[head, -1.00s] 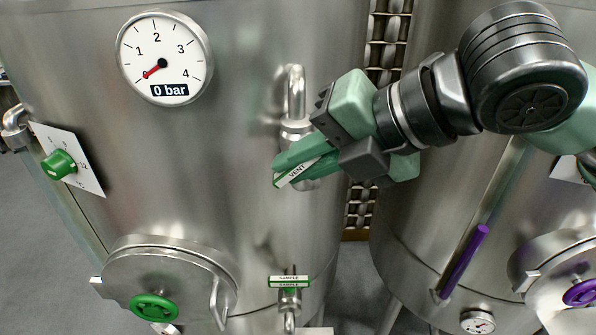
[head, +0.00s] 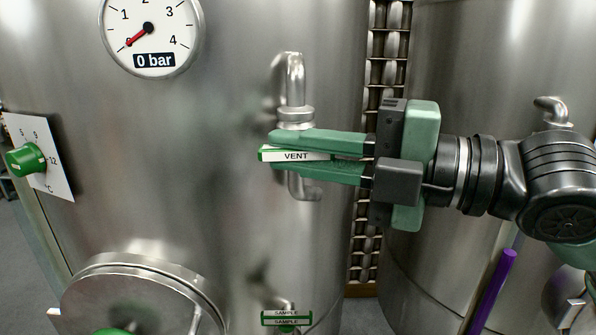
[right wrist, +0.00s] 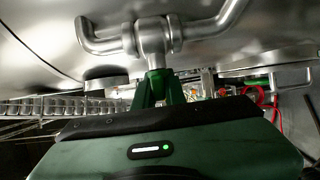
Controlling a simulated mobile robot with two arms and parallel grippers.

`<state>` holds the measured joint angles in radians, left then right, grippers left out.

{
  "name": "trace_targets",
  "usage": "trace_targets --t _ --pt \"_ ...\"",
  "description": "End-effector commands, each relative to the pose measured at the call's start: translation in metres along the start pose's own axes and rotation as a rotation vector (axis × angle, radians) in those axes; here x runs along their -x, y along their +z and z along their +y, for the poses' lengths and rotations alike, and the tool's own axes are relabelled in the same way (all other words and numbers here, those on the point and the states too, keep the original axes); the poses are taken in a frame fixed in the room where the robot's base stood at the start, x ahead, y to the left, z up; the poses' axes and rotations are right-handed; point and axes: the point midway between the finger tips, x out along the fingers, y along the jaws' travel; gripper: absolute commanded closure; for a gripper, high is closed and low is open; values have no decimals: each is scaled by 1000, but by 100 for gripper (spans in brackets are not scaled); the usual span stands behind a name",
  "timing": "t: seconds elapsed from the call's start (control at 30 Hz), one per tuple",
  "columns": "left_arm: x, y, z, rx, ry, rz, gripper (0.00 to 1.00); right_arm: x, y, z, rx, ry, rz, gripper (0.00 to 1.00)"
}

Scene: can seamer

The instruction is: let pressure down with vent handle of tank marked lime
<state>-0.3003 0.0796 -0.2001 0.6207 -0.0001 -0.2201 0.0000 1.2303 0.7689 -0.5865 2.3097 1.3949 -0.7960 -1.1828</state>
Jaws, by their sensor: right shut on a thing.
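The vent handle (head: 296,155) is green with a white label reading VENT. It lies level across the bent steel vent pipe (head: 294,85) on the front of the left tank (head: 235,225). My right gripper (head: 276,153) comes in from the right and is shut on this handle, with one green finger above it and one below. The right wrist view shows the valve body (right wrist: 155,38) just ahead of the fingers. The round gauge (head: 150,30) has its red needle at 0 and reads 0 bar. No lime marking is readable. My left gripper is out of view.
A green temperature knob (head: 26,159) is on the left tank's side. A round hatch (head: 140,300) and a SAMPLE tap label (head: 286,318) are below. A second tank (head: 440,90) with a purple handle (head: 493,290) stands at right, behind my arm.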

Motion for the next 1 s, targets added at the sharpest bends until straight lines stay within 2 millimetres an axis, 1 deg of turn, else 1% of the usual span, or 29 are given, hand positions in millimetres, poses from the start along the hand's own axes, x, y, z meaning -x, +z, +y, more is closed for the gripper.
trace_targets --t 0.03,0.57,0.6,0.67,0.7,1.0 --pt "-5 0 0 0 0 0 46 -1 -2 -6 -7 2 6 100" --pt "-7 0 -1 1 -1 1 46 -1 -2 -4 -18 25 5 100" --pt "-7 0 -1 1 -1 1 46 -1 -2 -4 -18 25 6 86" --pt "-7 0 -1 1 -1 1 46 -1 -2 -4 -18 25 5 69" --pt "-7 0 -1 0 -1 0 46 -1 -2 -3 -17 26 5 67" --pt "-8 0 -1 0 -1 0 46 1 0 -2 -15 30 1 67"
